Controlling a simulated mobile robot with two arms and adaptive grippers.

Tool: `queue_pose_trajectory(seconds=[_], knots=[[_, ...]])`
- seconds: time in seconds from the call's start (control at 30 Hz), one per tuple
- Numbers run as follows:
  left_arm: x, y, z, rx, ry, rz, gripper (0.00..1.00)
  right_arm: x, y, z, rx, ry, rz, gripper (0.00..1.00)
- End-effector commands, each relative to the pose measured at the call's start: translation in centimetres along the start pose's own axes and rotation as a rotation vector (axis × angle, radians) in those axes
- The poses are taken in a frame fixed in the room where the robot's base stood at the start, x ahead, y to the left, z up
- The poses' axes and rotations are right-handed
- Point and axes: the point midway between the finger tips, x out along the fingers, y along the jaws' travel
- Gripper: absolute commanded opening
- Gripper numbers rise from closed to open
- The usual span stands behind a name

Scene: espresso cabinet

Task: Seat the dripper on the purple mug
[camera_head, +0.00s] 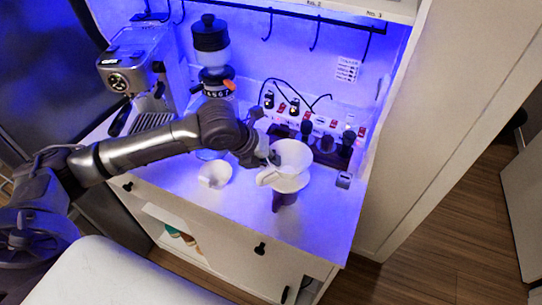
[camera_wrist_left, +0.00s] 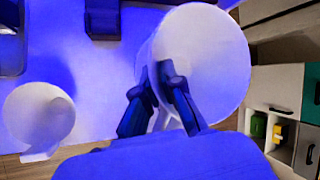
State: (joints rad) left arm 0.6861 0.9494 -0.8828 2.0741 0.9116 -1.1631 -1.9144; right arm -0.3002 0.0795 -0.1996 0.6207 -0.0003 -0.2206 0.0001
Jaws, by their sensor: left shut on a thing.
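The white dripper (camera_head: 294,155) is a cone with a flange and side handle, above the right part of the counter. My left gripper (camera_head: 270,160) is shut on the dripper at its left side. In the left wrist view the dripper (camera_wrist_left: 215,60) fills the upper middle, and my left gripper's fingers (camera_wrist_left: 158,92) close at its near side. The purple mug (camera_head: 286,199) shows just under the dripper's flange, which hides its rim. I cannot tell whether the dripper rests on it or hangs slightly above. The mug is hidden in the left wrist view. My right gripper is not in view.
A white cup (camera_head: 215,174) stands left of the dripper; it also shows in the left wrist view (camera_wrist_left: 38,115). A grinder (camera_head: 211,45) and an espresso machine (camera_head: 139,65) stand at the back left. The counter's front right is clear.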

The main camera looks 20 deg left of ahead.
Motion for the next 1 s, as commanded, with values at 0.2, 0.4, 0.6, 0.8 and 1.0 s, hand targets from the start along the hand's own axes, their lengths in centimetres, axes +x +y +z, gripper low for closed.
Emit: queue_pose_trajectory(seconds=[0.2, 0.4, 0.6, 0.8, 1.0], knots=[[0.1, 0.0, -0.1, 0.0, 0.001, 0.0, 0.0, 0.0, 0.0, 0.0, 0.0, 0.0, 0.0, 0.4], [0.1, 0.1, -0.1, 0.0, 0.002, 0.001, 0.3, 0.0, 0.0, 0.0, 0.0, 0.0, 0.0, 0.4], [0.1, 0.1, -0.1, 0.0, 0.002, 0.001, 0.36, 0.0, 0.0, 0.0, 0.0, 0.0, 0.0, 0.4], [-0.3, 0.1, -0.1, -0.001, 0.001, 0.002, 0.36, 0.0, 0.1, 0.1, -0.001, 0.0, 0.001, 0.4], [-3.5, 0.1, 0.0, 0.002, -0.002, 0.003, 0.36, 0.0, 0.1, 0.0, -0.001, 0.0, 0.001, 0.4]])
